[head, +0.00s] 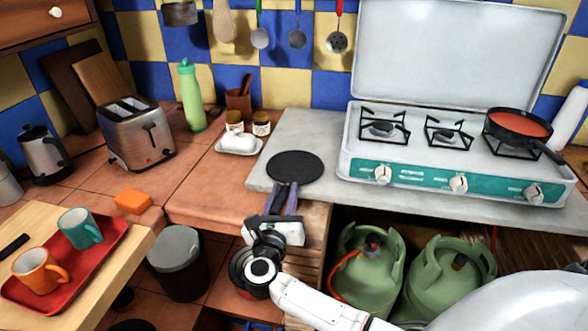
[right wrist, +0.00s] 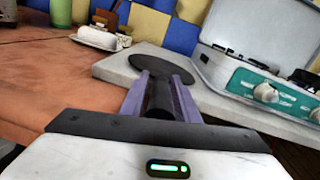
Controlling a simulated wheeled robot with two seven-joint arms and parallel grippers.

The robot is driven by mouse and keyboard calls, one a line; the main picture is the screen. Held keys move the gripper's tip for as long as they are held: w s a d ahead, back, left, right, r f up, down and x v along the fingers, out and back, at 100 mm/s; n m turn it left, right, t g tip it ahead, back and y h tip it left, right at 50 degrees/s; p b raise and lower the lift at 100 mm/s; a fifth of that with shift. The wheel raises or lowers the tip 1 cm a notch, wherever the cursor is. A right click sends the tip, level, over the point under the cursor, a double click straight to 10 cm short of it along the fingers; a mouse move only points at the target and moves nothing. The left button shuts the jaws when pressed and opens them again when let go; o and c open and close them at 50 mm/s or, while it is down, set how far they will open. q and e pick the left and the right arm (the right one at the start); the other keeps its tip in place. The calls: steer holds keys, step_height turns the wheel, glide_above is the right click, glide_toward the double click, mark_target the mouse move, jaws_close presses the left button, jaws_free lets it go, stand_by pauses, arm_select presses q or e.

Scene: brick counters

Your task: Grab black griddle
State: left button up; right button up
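The black griddle (head: 295,167) is a flat round black disc on the grey stone slab, left of the camp stove. Its handle points toward me. My right gripper (head: 287,190) has its purple fingers on both sides of the handle, near the slab's front edge. In the right wrist view the dark handle (right wrist: 159,98) fills the narrow space between the fingers, and the disc (right wrist: 182,58) lies beyond the fingertips. The gripper looks shut on the handle. The griddle looks level and on or very close to the slab. My left gripper is not in view.
The camp stove (head: 455,184) with a pan of red sauce (head: 519,124) stands right of the griddle. A butter dish (head: 239,147) and jars are to its left. Green gas bottles (head: 370,270) stand below the slab. A red tray (head: 112,232) with mugs is at the left.

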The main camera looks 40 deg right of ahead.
jaws_close()
steer(key=shift+a, duration=0.1)
stand_by(0.9)
